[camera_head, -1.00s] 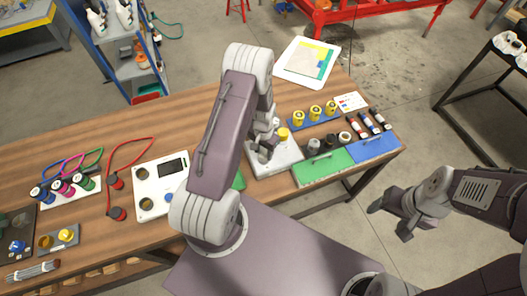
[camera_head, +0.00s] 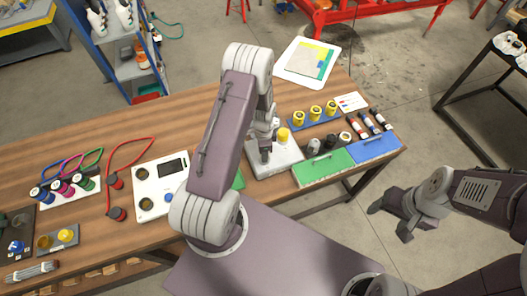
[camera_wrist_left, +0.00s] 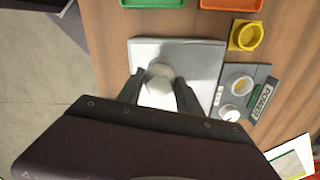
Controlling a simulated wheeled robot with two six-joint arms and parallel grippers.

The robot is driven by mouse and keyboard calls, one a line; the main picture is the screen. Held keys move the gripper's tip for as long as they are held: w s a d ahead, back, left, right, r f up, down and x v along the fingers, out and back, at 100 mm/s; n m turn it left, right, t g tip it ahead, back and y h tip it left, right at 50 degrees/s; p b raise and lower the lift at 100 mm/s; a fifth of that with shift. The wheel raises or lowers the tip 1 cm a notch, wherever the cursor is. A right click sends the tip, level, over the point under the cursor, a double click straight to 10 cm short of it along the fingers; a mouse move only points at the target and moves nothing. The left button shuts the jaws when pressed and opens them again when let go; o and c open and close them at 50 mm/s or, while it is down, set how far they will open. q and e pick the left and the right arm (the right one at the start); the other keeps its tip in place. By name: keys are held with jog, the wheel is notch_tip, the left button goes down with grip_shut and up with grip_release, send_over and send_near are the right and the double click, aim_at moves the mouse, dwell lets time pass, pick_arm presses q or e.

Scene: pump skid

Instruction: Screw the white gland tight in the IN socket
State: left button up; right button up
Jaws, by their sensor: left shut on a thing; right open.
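My left gripper (camera_head: 265,155) points down over a white box (camera_head: 287,168) near the front edge of the wooden table. In the left wrist view, the left gripper (camera_wrist_left: 158,92) has its two dark fingers on either side of a pale round piece, the white gland (camera_wrist_left: 159,71), and is shut on it. The gland is over the top of the box (camera_wrist_left: 206,58). The IN marking and the socket under the gland are hidden, so I cannot tell how deep it sits. My right gripper (camera_head: 390,220) is open and empty, off the table over the floor.
A yellow cap (camera_head: 283,134) stands by the box. Green (camera_head: 322,168) and blue (camera_head: 374,148) trays lie to its right. The left wrist view shows a grey POWER plate (camera_wrist_left: 262,72) and a yellow ring (camera_wrist_left: 245,36) beside the box. A panel (camera_head: 160,187) lies left.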

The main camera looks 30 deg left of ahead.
pick_arm(q)
jog(key=o, duration=1.4)
jog(key=shift+s, duration=0.1)
jog(key=shift+o, duration=0.2)
jog(key=shift+d, duration=0.1)
jog(key=shift+r, duration=0.35)
notch_tip(320, 180, up, 8)
jog(key=shift+r+b, duration=0.2)
jog(key=shift+b, duration=0.75)
